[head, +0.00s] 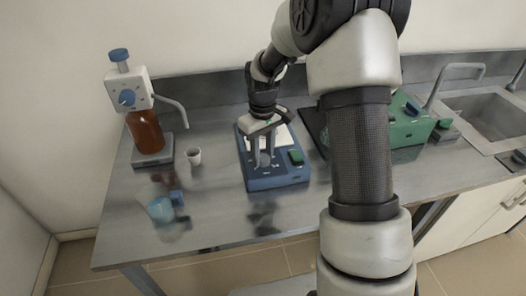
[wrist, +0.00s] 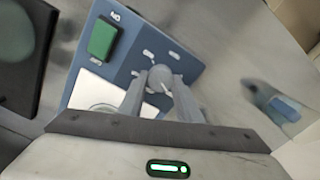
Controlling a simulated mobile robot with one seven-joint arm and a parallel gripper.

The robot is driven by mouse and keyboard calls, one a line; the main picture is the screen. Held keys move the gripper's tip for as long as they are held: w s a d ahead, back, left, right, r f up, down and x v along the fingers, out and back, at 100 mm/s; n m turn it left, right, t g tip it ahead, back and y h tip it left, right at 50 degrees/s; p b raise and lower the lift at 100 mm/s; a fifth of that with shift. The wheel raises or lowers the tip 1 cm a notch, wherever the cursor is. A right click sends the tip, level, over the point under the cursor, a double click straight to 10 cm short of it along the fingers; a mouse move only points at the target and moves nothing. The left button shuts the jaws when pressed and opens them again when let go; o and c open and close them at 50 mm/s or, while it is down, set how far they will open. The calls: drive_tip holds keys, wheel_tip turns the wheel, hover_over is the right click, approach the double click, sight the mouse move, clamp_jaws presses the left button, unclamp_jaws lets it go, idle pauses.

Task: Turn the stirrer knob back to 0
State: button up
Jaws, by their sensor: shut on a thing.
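The stirrer (head: 277,181) is a blue box with a white top plate (head: 280,136), standing on the steel bench. In the wrist view its blue panel (wrist: 122,68) carries a grey round knob (wrist: 160,77) with a pale pointer line. The knob's scale marks are too small to read. A green switch (wrist: 103,38) sits on the same panel, and it also shows in the head view (head: 296,156). My gripper (wrist: 162,84) has its two fingers on either side of the knob, shut on it. In the head view my gripper (head: 262,160) hides most of the knob.
A brown bottle (head: 146,132) with a white dispenser stands at the left, beside a small white cup (head: 194,156). A green device (head: 407,125) and a sink (head: 480,118) are at the right.

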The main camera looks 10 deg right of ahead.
sight(263, 157)
drive_tip(key=n+p, duration=0.1)
drive_tip(key=n, duration=0.4)
drive_tip(key=shift+r+n+p, duration=0.1)
drive_tip(key=shift+n+p, duration=0.2)
drive_tip(key=shift+p, duration=0.05)
drive_tip(key=n+p, duration=0.2)
drive_tip(key=n, duration=0.2)
drive_tip(key=shift+n, duration=0.7)
drive_tip(key=o, duration=1.1)
drive_tip(key=shift+s, duration=0.1)
drive_tip(key=shift+c, duration=0.2)
wheel_tip(263, 157, up, 17)
drive_tip(key=shift+r+p, duration=0.15)
drive_tip(key=shift+p, duration=0.3)
